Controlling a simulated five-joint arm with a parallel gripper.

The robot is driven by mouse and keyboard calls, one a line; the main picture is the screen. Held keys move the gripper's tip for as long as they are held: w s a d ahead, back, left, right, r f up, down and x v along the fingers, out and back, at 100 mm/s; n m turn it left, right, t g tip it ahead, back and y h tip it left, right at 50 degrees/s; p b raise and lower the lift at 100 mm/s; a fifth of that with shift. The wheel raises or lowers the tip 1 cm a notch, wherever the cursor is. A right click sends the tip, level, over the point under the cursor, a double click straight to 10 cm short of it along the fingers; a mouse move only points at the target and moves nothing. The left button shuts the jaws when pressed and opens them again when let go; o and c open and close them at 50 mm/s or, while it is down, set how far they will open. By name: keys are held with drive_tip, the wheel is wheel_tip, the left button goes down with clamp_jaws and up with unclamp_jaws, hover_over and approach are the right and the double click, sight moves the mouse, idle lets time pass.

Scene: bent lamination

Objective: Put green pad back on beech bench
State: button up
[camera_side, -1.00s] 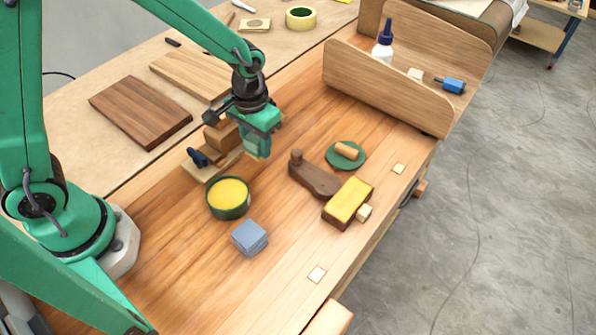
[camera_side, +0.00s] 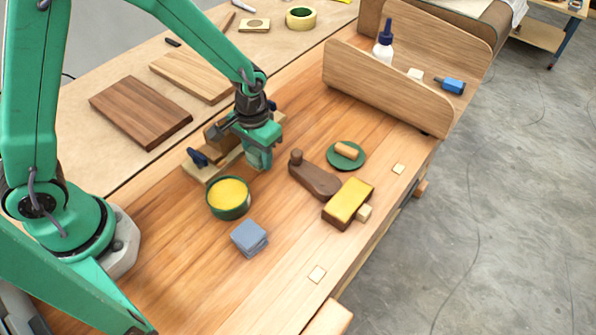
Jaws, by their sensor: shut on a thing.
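My gripper (camera_side: 259,162) is shut and points down over the beech bench (camera_side: 185,265), right of the clamped wooden form and above and right of the green bowl. A pale green piece, seemingly the green pad (camera_side: 260,158), is between its fingertips. It is hard to separate from the green fingers. I cannot tell whether its lower edge touches the bench.
Close by are a green bowl (camera_side: 229,197) with yellow contents, grey-blue pads (camera_side: 249,238), a dark wooden tool (camera_side: 315,178), a yellow-topped block (camera_side: 348,202) and a green disc (camera_side: 333,160).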

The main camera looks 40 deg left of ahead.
sight(257, 150)
drive_tip(key=shift+f, duration=0.1)
drive_tip(key=o, duration=0.9)
wheel_tip(257, 150, up, 12)
drive_tip(key=shift+r, duration=0.1)
idle(0.8)
